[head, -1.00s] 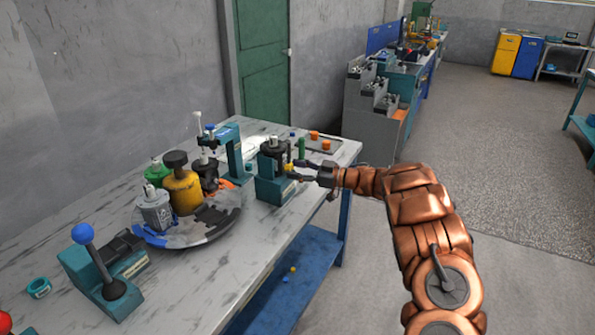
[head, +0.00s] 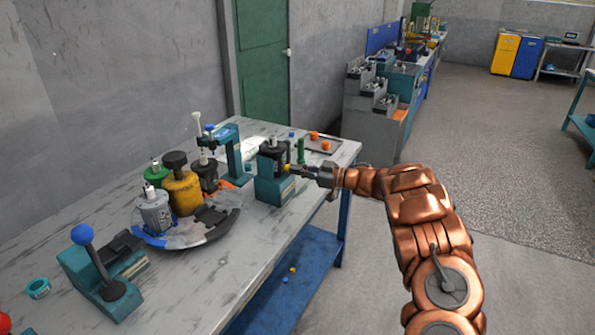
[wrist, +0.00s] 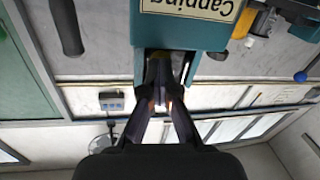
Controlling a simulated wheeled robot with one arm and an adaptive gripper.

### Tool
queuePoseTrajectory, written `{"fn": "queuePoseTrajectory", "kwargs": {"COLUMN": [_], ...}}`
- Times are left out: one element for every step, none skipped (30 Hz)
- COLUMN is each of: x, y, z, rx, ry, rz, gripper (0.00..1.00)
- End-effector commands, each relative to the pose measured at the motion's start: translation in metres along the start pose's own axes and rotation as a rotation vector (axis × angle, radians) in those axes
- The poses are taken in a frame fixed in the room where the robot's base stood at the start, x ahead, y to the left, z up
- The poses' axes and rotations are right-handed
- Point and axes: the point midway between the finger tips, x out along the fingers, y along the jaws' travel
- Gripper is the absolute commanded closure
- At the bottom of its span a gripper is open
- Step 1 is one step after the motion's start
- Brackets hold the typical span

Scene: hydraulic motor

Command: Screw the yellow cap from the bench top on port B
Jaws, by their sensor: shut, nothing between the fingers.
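My gripper (head: 294,169) is at the right side of the teal capping fixture (head: 268,190), with its fingers together. The dark motor (head: 272,150) sits upright in that fixture. A small yellow spot (head: 286,167), likely the yellow cap, shows at the motor's side, right by my fingertips; how it is seated is too small to tell. In the wrist view, my closed fingers (wrist: 162,65) point at the recess of the fixture (wrist: 180,32) with the upside-down "Capping" label. The cap and the port are hidden there.
A green cylinder (head: 301,150) and a grey tray (head: 322,146) with orange caps are behind my gripper. A teal press (head: 230,150) and a round turntable (head: 165,238) with several motors stand to the left. Small yellow and blue pieces (head: 291,269) lie on the lower shelf.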

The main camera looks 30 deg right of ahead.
Motion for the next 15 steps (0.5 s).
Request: {"fn": "queuePoseTrajectory", "kwargs": {"x": [0.0016, 0.0017, 0.0018, 0.0019, 0.0019, 0.002, 0.002, 0.0021, 0.0022, 0.0023, 0.0024, 0.0026, 0.0026, 0.0028, 0.0029], "y": [-0.0011, -0.0011, -0.001, -0.001, -0.0009, -0.0008, -0.0008, -0.0008, -0.0008, -0.0009, -0.0009, -0.001, -0.0012, -0.0013, -0.0014], "z": [-0.0001, -0.0006, -0.0012, -0.0017, -0.0021, -0.0024, -0.0025, -0.0025, -0.0026, -0.0026, -0.0026, -0.0027, -0.0027, -0.0027, -0.0027], "rx": [0.002, 0.005, 0.012, 0.018, 0.027, 0.038, 0.047, 0.055, 0.065, 0.074, 0.083, 0.094, 0.102, 0.109, 0.121], "ry": [0.0, 0.0, 0.0, 0.0, 0.0, 0.0, 0.0, 0.0, 0.0, 0.0, 0.0, 0.0, 0.0, -0.001, -0.001], "rz": [-0.004, -0.004, -0.004, -0.004, -0.004, -0.004, -0.004, -0.004, -0.004, -0.004, -0.004, -0.005, -0.005, -0.006, -0.006], "gripper": [1.0, 1.0, 1.0, 1.0, 1.0, 1.0, 1.0, 1.0, 1.0, 1.0, 1.0, 1.0, 1.0, 1.0, 1.0]}}
